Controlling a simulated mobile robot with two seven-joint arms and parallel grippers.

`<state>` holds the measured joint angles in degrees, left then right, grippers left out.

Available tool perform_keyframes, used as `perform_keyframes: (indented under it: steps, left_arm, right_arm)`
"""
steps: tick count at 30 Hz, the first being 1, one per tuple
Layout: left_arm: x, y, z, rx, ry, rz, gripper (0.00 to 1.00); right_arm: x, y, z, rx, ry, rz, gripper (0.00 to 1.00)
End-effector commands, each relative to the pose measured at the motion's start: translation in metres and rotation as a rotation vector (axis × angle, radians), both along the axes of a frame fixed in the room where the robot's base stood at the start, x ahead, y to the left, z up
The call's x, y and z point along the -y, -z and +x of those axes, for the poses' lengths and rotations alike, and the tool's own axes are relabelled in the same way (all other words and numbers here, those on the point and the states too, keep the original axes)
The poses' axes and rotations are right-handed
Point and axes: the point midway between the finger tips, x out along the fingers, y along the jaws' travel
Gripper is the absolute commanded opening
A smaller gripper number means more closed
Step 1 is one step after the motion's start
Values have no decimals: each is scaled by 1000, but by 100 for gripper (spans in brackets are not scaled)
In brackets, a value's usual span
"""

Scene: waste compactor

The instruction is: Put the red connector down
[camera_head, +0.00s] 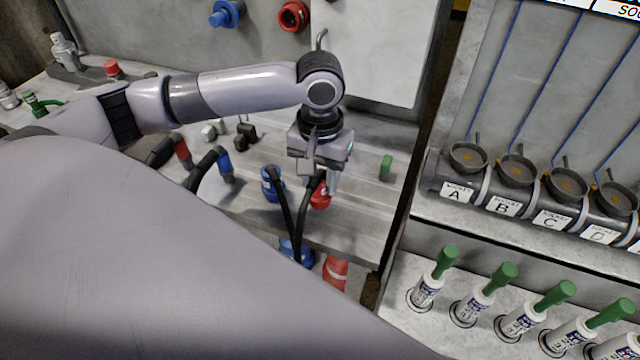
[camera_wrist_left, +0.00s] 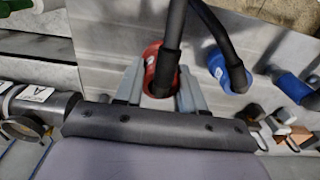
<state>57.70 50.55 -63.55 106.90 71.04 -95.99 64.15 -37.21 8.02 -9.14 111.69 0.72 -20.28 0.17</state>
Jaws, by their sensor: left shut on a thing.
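The red connector (camera_head: 320,197) is in the head view below my left gripper (camera_head: 324,180), with a black cable rising from it. In the left wrist view the red connector (camera_wrist_left: 153,78) sits between the two grey fingers of the left gripper (camera_wrist_left: 158,92). The fingers are shut on it. It is over or on the grey bench; I cannot tell whether its underside touches the surface. My right gripper is in neither view.
A blue connector (camera_head: 272,184) with a cable stands just left of it. A blue socket (camera_head: 297,252) and a red one (camera_head: 336,271) are at the bench front. A small green block (camera_head: 386,167) stands right. Labelled sockets (camera_head: 515,172) and green-topped bottles (camera_head: 497,284) line the right side.

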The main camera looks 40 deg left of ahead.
Motion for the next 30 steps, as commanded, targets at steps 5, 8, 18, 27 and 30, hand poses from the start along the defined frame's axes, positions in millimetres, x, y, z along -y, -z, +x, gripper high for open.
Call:
perform_keyframes:
  steps: [5,8,18,27,30]
  left_arm:
    - [0,23,0,-1,-1,1,7]
    - [0,25,0,1,-1,1,7]
    - [0,27,0,-1,0,1,59]
    - [0,26,0,0,0,1,65]
    - [0,22,0,1,0,0,65]
  right_arm:
    - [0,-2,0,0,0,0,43]
    - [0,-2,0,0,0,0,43]
    - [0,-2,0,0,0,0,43]
    - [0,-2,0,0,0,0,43]
    - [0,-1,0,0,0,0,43]
